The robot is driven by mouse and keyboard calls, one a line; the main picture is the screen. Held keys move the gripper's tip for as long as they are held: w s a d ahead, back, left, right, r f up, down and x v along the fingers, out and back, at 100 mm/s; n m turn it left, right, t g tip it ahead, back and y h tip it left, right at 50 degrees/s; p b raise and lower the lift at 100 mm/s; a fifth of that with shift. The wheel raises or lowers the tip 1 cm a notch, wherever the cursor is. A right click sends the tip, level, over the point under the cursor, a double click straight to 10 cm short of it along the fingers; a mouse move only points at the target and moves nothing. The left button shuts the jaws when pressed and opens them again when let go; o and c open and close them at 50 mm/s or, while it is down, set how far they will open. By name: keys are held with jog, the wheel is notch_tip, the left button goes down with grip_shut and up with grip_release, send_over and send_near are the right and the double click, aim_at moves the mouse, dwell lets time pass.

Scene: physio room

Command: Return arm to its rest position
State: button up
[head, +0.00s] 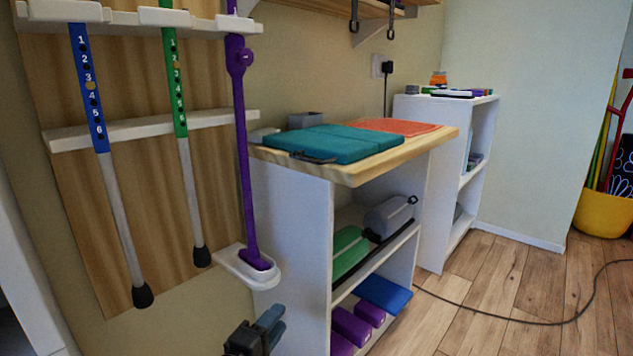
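My gripper (268,328) shows at the bottom edge of the head view, left of the middle. Only its dark body and blue-grey fingers are in the picture; the rest of my arm is out of frame. The fingers look close together, but I cannot tell whether they are open or shut. I see no object between them. The gripper is below the white cup holder (247,269) and in front of the white shelf unit's side (291,230); I cannot tell whether it touches anything.
A purple stick (241,150) stands in the cup holder. A blue crutch (91,90) and a green crutch (175,90) hang on the wall rack. Teal pads (330,143) lie on the wooden top (400,155).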

jog(key=s+d+f+m+g+y, duration=0.2)
jog(key=s+f+g+y, duration=0.5)
jog(key=s+f, duration=1.45)
jog(key=s+d+r+m+t+y, duration=0.1)
jog(key=s+d+r+m+y, duration=0.15)
jog(key=s+d, duration=0.45)
jog(key=s+d+r+m+y, duration=0.1)
jog(key=s+d+r+m, duration=0.25)
jog(key=s, duration=0.65)
jog(key=s+d+r+m+t+h, duration=0.25)
jog(key=s+d+r, duration=0.35)
jog(key=d+r, duration=0.4)
jog(key=s+d+r+m+t+h, duration=0.1)
jog(key=s+d+r+m+t, duration=0.2)
jog(key=s+d+r, duration=0.75)
jog(key=w+a+r+p, duration=0.1)
jog(key=w+r+p, duration=0.1)
jog(key=r+p, duration=1.4)
jog(key=w+a+r+p, duration=0.1)
jog(key=r+p, duration=1.5)
jog(key=r, duration=0.3)
jog(key=shift+w+a+p, duration=0.35)
